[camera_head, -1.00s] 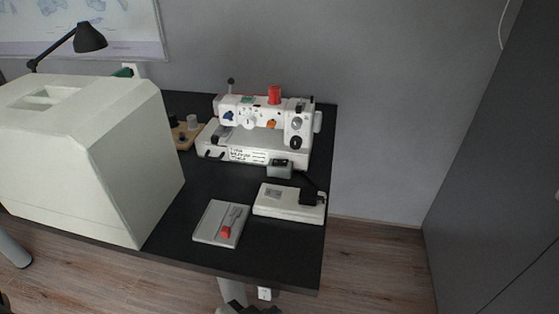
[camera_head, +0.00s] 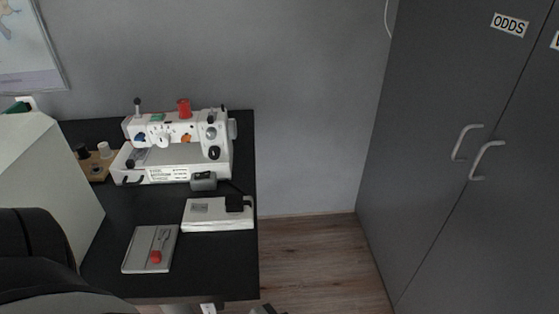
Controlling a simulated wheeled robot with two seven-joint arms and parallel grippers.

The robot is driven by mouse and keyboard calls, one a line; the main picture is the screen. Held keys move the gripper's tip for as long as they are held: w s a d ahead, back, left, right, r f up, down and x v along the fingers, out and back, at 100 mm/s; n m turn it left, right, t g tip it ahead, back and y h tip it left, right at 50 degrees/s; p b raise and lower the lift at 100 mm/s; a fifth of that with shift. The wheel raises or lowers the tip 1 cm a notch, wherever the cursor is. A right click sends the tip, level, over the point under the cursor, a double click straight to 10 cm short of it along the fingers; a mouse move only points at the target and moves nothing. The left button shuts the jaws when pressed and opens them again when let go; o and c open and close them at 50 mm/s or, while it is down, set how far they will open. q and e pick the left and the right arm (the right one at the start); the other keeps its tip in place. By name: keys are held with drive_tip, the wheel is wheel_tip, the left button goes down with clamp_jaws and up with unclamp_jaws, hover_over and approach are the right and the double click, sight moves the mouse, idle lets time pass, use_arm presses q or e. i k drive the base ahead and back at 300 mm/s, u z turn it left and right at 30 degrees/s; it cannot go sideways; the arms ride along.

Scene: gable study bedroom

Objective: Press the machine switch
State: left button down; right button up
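A white sewing machine (camera_head: 175,150) with a red spool on top stands at the back of the black desk (camera_head: 120,205). A small dark grey box (camera_head: 203,181) sits at the right front of its base; I cannot tell for certain whether it is the machine switch. In front of that lies a flat white unit (camera_head: 210,216) with a black block at its right end and a dark cord behind it. A large dark rounded shape at the lower left looks like my own arm. Neither gripper shows clearly; a small dark piece at the bottom edge is too cut off to identify.
A big pale casing (camera_head: 45,165) stands at left, near a wooden spool holder (camera_head: 97,168). Grey cupboard doors (camera_head: 425,190) fill the right; floor between is clear.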

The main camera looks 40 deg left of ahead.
sight(198, 176)
drive_tip(key=z, duration=1.05)
drive_tip(key=k, duration=0.7)
drive_tip(key=u, duration=1.35)
